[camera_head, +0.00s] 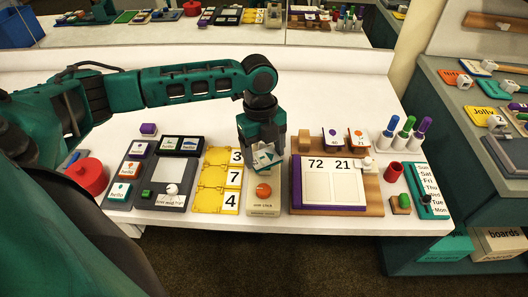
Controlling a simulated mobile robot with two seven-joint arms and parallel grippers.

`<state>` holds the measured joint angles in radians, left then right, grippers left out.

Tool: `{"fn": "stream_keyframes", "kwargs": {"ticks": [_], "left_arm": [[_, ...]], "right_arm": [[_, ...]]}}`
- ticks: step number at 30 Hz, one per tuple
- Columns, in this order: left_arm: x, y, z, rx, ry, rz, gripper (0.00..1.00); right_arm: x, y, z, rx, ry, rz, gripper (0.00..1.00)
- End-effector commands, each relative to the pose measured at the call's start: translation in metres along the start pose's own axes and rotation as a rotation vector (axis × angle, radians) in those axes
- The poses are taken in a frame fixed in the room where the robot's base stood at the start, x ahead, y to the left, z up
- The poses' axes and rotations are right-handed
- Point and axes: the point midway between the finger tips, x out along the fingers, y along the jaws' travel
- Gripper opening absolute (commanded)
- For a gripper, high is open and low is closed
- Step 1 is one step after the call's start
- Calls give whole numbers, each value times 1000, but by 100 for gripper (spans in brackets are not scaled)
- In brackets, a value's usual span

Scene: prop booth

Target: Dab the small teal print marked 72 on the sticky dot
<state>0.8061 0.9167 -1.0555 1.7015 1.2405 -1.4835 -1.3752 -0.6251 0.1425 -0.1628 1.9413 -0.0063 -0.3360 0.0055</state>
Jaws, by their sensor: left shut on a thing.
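My left gripper (263,147) comes down from above, pointing down, near the middle of the white table. It is shut on a small teal and white print (267,158); any number on it is too small to read. The print is held just above and behind the orange sticky dot (263,190), which sits on a small cream stand (263,205) with lettering on its front. The print and the dot look apart. My right gripper is out of view.
Right of the stand is a wooden board (371,196) with cards reading 72 and 21. Left are yellow cards (210,182) with 3, 7 and 4, and a grey tray (172,186). Marker pens (405,132) stand at the right.

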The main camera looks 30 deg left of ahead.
Motion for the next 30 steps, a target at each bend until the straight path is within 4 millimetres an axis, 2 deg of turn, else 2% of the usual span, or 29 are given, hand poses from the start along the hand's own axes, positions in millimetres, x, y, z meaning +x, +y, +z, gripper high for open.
{"fn": "stream_keyframes", "kwargs": {"ticks": [13,30], "left_arm": [[-34,-1,-4,1,-1,-5,47],[-37,-1,-4,0,-1,-4,47]], "right_arm": [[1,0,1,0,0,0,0],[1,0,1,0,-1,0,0]]}}
